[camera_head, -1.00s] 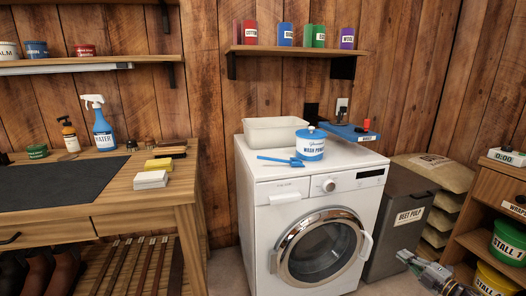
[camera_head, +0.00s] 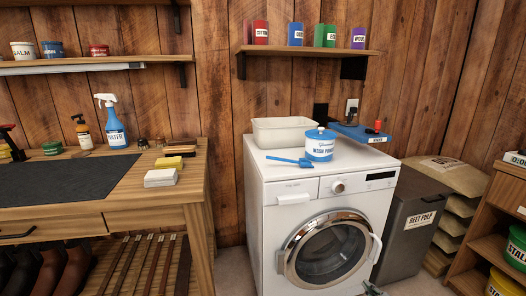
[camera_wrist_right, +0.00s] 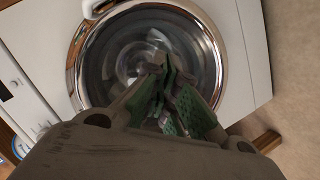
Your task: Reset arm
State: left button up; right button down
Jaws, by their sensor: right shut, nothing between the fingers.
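My right gripper (camera_head: 372,289) shows only as a small piece at the bottom edge of the head view, in front of the washing machine (camera_head: 278,219). In the right wrist view the right gripper (camera_wrist_right: 164,70) has its green-padded fingers together and empty. Its tips point toward the machine's round glass door (camera_wrist_right: 120,62), which looks closed. I cannot tell the exact gap between tips and door. My left gripper is not in view.
A workbench (camera_head: 150,217) stands left, a beet pulp bin (camera_head: 407,232) and shelf unit (camera_head: 490,205) right. Some floor shows between.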

jog(key=s+a+m+g+h, duration=0.1)
jog(key=s+a+m+g, duration=0.45)
jog(key=s+a, duration=0.6)
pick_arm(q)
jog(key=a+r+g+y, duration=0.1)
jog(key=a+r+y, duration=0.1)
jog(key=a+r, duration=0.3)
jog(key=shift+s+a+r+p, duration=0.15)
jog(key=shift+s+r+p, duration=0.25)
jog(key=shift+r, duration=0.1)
pick_arm(e)
jog(key=s+a+r+m+g, duration=0.1)
jog(key=s+a+r+g, duration=0.1)
jog(key=s, duration=0.6)
jog(key=s+a+r+m+g+y, duration=0.1)
jog(key=s+a+r+m+g, duration=0.1)
jog(key=s, duration=0.6)
jog(key=shift+s+a+r+g, duration=0.45)
jog(key=shift+a+g, duration=0.1)
jog(key=shift+a, duration=0.3)
pick_arm(q)
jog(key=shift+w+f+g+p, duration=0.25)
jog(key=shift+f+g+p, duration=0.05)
jog(key=shift+p, duration=0.4)
pick_arm(e)
jog(key=shift+w+f, duration=0.3)
jog(key=shift+w, duration=0.05)
